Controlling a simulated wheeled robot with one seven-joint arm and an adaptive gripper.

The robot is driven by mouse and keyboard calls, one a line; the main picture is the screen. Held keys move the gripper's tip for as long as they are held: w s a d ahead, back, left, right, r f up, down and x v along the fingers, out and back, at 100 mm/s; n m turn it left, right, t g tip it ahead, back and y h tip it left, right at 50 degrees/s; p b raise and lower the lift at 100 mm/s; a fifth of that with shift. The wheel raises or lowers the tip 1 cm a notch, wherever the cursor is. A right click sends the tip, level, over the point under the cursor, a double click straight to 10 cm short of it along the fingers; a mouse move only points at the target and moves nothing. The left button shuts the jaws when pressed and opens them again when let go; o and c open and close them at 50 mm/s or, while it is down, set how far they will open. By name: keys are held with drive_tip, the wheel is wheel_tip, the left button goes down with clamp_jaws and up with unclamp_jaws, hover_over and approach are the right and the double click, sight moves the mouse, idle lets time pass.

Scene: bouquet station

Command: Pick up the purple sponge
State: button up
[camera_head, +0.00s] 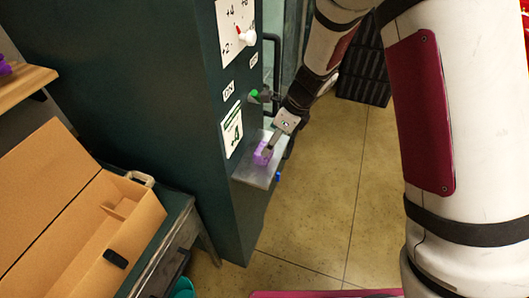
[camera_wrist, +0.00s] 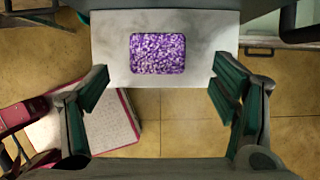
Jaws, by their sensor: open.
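The purple sponge (camera_wrist: 157,53) lies flat on a small grey metal shelf (camera_wrist: 205,35). In the head view the sponge (camera_head: 262,153) is partly covered by my gripper (camera_head: 270,146), and the shelf (camera_head: 253,176) juts from the dark green cabinet. In the wrist view my gripper (camera_wrist: 165,90) is open and empty, with one finger on each side. The sponge sits between the lines of the fingers, toward the top of the picture, and nothing is held. The height of the fingers above the shelf is hard to tell.
The tall dark green cabinet (camera_head: 170,85) has a dial (camera_head: 245,36) and a green knob (camera_head: 254,94). An open cardboard box (camera_head: 75,215) rests on a bench at the left. A dark crate (camera_head: 365,75) stands behind. Tiled floor (camera_head: 325,200) lies open below the shelf.

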drive_tip(key=shift+p+x, duration=0.5)
drive_tip(key=shift+x, duration=3.05)
drive_tip(key=shift+s, duration=0.15)
drive_tip(key=c, duration=1.2)
drive_tip(key=shift+r, duration=0.1)
drive_tip(key=shift+a+r, duration=0.1)
drive_tip(key=shift+r, duration=0.4)
drive_tip(key=s+d+b, duration=0.1)
drive_tip(key=s+d, duration=0.1)
drive_tip(key=d, duration=0.3)
drive_tip(key=s+d+b, duration=0.1)
drive_tip(key=s+d, duration=0.1)
drive_tip(key=d, duration=0.4)
drive_tip(key=s+d+b, duration=0.1)
drive_tip(key=s+d, duration=0.1)
drive_tip(key=d, duration=0.4)
drive_tip(key=shift+s+r, duration=0.15)
drive_tip(key=shift+r, duration=0.05)
